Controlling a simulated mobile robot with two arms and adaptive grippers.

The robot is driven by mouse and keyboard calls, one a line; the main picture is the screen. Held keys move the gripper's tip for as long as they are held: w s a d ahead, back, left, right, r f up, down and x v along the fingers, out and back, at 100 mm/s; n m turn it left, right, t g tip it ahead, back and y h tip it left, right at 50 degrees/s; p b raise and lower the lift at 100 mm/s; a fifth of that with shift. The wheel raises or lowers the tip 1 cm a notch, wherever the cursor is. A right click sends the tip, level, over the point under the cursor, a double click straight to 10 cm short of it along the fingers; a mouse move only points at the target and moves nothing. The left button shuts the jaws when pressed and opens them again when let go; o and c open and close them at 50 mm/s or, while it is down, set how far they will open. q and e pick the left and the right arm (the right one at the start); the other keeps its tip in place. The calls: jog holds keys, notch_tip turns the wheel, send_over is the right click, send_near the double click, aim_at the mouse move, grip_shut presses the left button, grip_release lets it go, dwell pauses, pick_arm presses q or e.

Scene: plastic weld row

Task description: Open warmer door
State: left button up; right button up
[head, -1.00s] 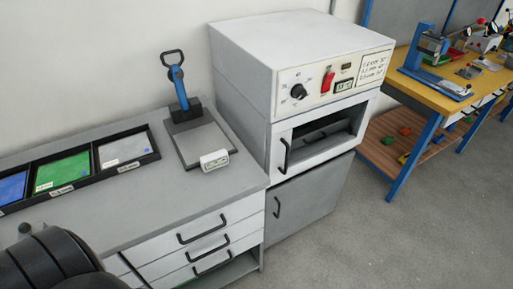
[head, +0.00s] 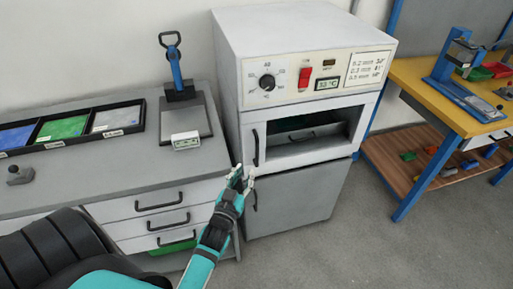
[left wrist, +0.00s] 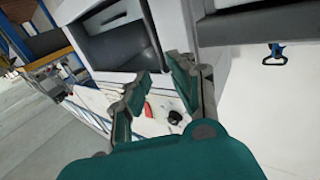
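The warmer (head: 305,30) is a white cabinet with a control panel on its front. Its upper door (head: 300,158) looks closed, with a dark window and a black upright handle (head: 255,148) on the left side. My left gripper (head: 243,176) is open and empty, its fingertips just below and left of that handle in the head view. In the left wrist view, the open fingers (left wrist: 157,92) point at the warmer front, which appears upside down with its dark window (left wrist: 115,40). I cannot tell whether a finger touches the handle. My right gripper is in neither view.
A grey lower door (head: 300,200) is under the warmer chamber. A drawer counter (head: 80,190) with a bin tray (head: 75,143) and a blue-handled tool (head: 177,75) stands left. A yellow workbench (head: 430,90) stands right. The floor in front is clear.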

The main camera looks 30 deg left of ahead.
aim_at(257, 150)
pick_arm(q)
jog(key=x, duration=1.2)
jog(key=shift+w+d+f, duration=0.1)
jog(key=shift+w, duration=0.2)
grip_shut()
